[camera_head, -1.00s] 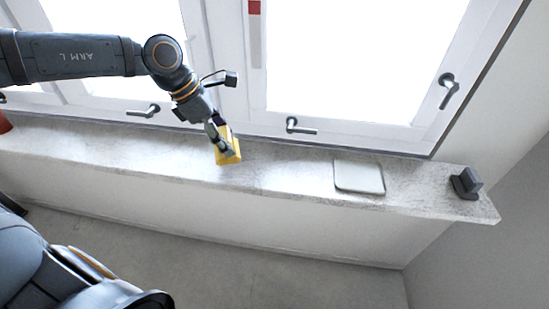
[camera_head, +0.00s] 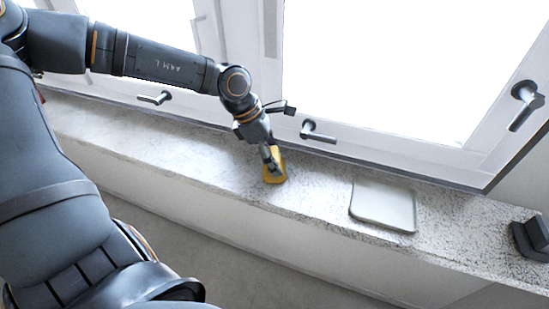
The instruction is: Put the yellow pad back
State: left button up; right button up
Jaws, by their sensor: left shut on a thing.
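The yellow pad (camera_head: 279,172) is a small yellow block near the middle of the windowsill. My left gripper (camera_head: 270,158) is shut on it from above and partly covers it. The pad is at or just above the sill surface; I cannot tell whether it touches. A flat pale grey-white tray (camera_head: 384,226) with rounded corners lies on the sill to the right of the pad, apart from it. Nothing is seen on the tray. My right gripper is not in view.
The speckled stone windowsill (camera_head: 180,160) runs from left to lower right. A dark grey block-like object (camera_head: 532,238) stands at its right end. Window handles (camera_head: 318,133) stick out from the frame behind. The sill between pad and tray is clear.

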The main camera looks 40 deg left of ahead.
aim_at(274, 155)
pick_arm(q)
jog(key=shift+s+a+r, duration=0.1)
jog(key=shift+s+a, duration=0.05)
jog(key=shift+s, duration=0.35)
jog(key=shift+w+f, duration=0.15)
jog(key=shift+f, duration=0.05)
jog(key=o, duration=0.9)
jog(key=shift+w, duration=0.1)
jog(key=o, duration=0.3)
jog(key=shift+r, duration=0.4)
jog(key=v, duration=0.2)
jog(key=shift+r, duration=0.35)
jog(key=r+p, duration=0.2)
jog(key=p, duration=0.1)
jog(key=shift+s+a, duration=0.1)
jog(key=shift+s, duration=0.2)
jog(key=p+v, duration=0.7)
jog(key=p, duration=1.4)
jog(key=shift+a+p, duration=0.2)
jog(key=shift+p, duration=0.2)
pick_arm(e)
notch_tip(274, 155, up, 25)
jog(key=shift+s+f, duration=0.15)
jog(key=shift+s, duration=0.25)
